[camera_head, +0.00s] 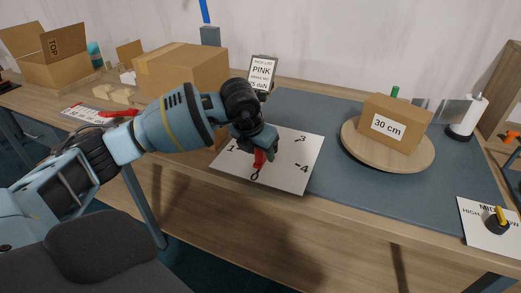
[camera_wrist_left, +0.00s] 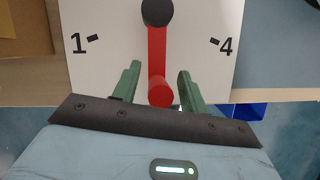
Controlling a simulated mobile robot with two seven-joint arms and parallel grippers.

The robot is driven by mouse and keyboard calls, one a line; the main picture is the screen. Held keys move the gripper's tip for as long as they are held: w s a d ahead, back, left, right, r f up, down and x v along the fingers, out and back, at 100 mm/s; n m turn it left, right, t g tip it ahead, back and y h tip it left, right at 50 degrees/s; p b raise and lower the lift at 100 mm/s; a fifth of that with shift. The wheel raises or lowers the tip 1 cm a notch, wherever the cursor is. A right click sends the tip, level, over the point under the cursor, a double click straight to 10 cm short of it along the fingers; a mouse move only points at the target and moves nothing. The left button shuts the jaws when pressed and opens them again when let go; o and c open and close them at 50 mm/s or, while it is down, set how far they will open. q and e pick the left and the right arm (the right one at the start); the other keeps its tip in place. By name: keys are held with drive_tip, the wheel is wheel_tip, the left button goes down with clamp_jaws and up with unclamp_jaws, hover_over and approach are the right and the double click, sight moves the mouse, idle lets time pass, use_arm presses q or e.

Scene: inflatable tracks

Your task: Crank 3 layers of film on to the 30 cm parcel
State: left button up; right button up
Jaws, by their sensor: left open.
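The 30 cm parcel (camera_head: 405,138) is a brown box on a round wooden turntable (camera_head: 365,151) on the right half of the table. A white dial plate (camera_head: 303,161) marked with numbers lies left of it. A red crank (camera_head: 260,158) is on the plate; in the left wrist view the crank (camera_wrist_left: 157,55) runs from a black hub to a round red knob (camera_wrist_left: 160,93). My left gripper (camera_head: 264,158) is over the crank. Its green fingers (camera_wrist_left: 158,88) are open, one on each side of the knob, with gaps visible. My right gripper is not in view.
A white roll (camera_head: 468,117) on a stand is behind the parcel, to the right. A card with a black and yellow dial (camera_head: 497,219) is at the front right. A PINK sign (camera_head: 262,74) stands behind the plate. Cardboard boxes (camera_head: 185,68) fill the left.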

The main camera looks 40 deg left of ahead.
use_arm(q)
drive_tip(key=shift+c, duration=0.4)
clamp_jaws()
drive_tip(key=shift+a, duration=0.15)
